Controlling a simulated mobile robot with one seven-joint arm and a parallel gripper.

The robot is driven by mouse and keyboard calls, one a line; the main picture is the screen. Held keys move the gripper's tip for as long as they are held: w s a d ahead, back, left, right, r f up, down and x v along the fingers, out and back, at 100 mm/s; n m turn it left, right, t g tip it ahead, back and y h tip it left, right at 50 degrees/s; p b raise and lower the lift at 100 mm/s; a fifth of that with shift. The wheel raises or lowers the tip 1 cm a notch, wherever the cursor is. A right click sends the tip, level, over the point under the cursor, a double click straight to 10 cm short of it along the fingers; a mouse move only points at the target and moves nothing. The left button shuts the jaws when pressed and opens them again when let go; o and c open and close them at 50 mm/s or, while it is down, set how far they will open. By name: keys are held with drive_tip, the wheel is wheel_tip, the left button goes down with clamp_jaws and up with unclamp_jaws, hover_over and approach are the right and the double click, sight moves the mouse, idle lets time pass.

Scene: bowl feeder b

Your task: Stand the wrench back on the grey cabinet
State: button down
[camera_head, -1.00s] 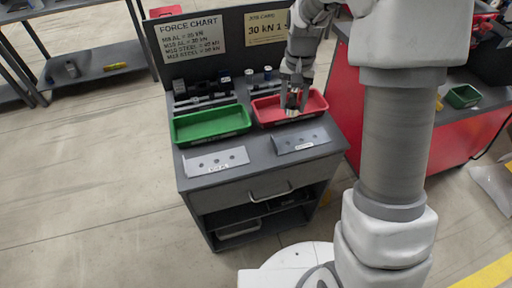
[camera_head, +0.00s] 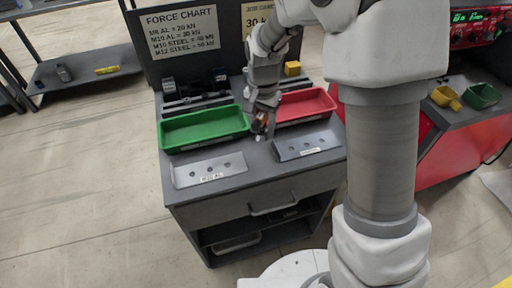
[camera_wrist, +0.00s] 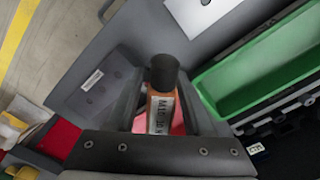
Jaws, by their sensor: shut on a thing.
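The grey cabinet (camera_head: 232,207) stands in the middle of the head view, with trays and plates on its top. My gripper (camera_head: 263,124) points down over the cabinet top, at the gap between the green and red trays. In the wrist view my gripper (camera_wrist: 160,105) is shut on an orange piece with a black round end and a white printed label, apparently the wrench (camera_wrist: 162,108). Only this end shows clearly; the rest is hidden by the jaws. In the head view it is a small orange-red patch. I cannot tell whether it touches the top.
A green tray (camera_head: 205,128) lies left of my gripper and a red tray (camera_head: 306,104) right. Two grey plates with holes (camera_head: 208,171) (camera_head: 306,145) lie along the front edge. A back panel (camera_head: 225,50) rises behind. A red bench (camera_head: 440,150) stands to the right.

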sight(256, 155)
drive_tip(key=shift+s+a+f, duration=0.8)
drive_tip(key=shift+s+a, duration=0.05)
drive_tip(key=shift+s, duration=0.1)
drive_tip(key=shift+f+b, duration=0.5)
drive_tip(key=shift+f, duration=1.45)
drive_tip(key=shift+f, duration=0.15)
drive_tip(key=shift+c, duration=1.5)
unclamp_jaws()
